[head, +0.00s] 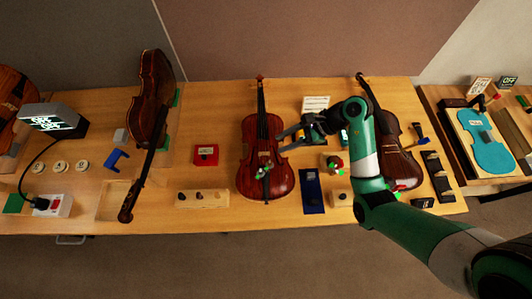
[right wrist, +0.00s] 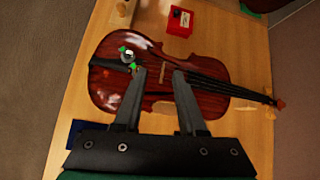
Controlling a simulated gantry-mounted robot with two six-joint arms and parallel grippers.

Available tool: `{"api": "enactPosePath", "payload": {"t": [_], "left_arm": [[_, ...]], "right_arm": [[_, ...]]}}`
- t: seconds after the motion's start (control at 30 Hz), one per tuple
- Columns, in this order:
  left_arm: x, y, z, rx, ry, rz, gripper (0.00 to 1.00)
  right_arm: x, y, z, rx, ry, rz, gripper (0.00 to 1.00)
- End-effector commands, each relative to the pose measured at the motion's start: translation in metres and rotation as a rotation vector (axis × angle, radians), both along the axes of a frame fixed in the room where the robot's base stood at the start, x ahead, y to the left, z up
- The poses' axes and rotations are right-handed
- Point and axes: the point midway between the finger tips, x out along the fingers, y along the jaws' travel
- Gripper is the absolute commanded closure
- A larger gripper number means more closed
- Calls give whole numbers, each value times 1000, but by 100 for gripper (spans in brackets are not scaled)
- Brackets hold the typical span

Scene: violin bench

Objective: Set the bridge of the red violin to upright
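The red violin (head: 248,177) lies face up in the middle of the bench, its neck pointing to the back wall. In the right wrist view the violin body (right wrist: 108,90) lies below my fingers, with the neck to the right. My right gripper (head: 281,142) is open at the right edge of the violin's body. In the right wrist view its two fingers (right wrist: 159,72) are apart with nothing held between them. A small pale piece (right wrist: 163,107) shows between the fingers; I cannot tell whether it is the bridge or how it stands. My left gripper is not in view.
Green and silver parts (right wrist: 127,56) sit at the violin's tail end. A red box (head: 206,155) and a wooden block (head: 201,199) stand left of it. A dark blue mat (head: 312,191) lies to the right. A darker violin (head: 398,165) lies beyond my right arm.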

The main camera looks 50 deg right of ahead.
Motion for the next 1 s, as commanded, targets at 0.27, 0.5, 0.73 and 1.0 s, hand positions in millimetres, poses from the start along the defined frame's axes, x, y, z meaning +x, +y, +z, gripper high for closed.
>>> {"api": "enactPosePath", "payload": {"t": [0.27,0.5,0.73,1.0], "left_arm": [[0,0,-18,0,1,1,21],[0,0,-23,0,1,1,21],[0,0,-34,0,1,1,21],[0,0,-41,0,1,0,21]], "right_arm": [[-14,-25,-25,14,11,-78,60],[1,-12,-45,16,13,-73,60],[30,12,-82,15,11,-72,60],[49,26,-105,14,10,-75,60]]}}
